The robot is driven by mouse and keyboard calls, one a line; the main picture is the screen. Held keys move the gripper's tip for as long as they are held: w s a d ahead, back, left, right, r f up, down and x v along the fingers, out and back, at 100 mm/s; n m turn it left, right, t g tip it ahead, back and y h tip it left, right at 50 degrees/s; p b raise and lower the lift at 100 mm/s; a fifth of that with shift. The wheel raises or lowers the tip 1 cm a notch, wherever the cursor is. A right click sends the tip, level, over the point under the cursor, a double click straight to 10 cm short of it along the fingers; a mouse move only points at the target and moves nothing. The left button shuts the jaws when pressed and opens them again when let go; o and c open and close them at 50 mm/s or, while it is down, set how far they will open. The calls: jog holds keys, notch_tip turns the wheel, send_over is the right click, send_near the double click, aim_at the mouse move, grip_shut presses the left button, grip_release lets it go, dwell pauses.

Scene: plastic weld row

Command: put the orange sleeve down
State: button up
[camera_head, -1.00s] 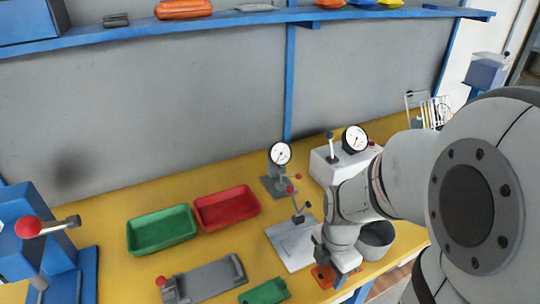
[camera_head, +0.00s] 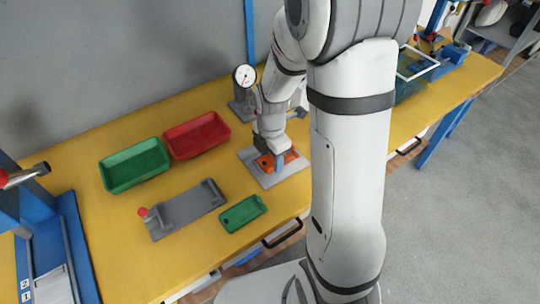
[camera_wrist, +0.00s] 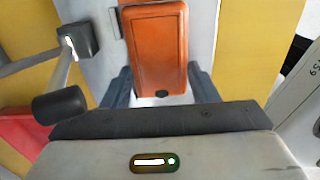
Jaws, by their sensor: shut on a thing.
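The orange sleeve (camera_head: 290,156) is in my gripper (camera_head: 279,163), low over a light grey plate (camera_head: 267,182) in the head view. In the wrist view the orange sleeve (camera_wrist: 155,48) lies between the two dark fingers of my gripper (camera_wrist: 160,88), which are shut on its near end. A small dark hole shows at that end. The plate shows beneath it. I cannot tell whether the sleeve touches the plate. My fingers hide part of the sleeve in the head view.
A lever with a dark handle (camera_wrist: 60,103) stands close to the left of my gripper. A red tray (camera_head: 197,136), green tray (camera_head: 135,166), grey fixture (camera_head: 186,208) and green part (camera_head: 243,213) lie to the left. A dial gauge (camera_head: 245,77) stands behind.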

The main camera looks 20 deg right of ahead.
aim_at(271, 160)
jog(key=shift+f, duration=0.2)
jog(key=o, duration=1.1)
jog(key=shift+r, duration=0.1)
notch_tip(271, 160, up, 12)
jog(key=s+r+m+t, duration=0.1)
jog(key=s+m, duration=0.3)
jog(key=m, duration=0.3)
jog(key=s+r+m, duration=0.2)
jog(key=s+m, duration=0.3)
jog(key=m, duration=0.2)
jog(key=s+r+m+t+p, duration=0.1)
jog(key=s+r+m, duration=0.1)
jog(key=s+m, duration=0.3)
jog(key=shift+a+r+m+t, duration=0.1)
jog(key=shift+r+m+t, duration=0.05)
jog(key=shift+m, duration=0.5)
jog(key=shift+a+r+m+t, duration=0.1)
jog(key=shift+m+t, duration=0.05)
jog(key=shift+m, duration=0.5)
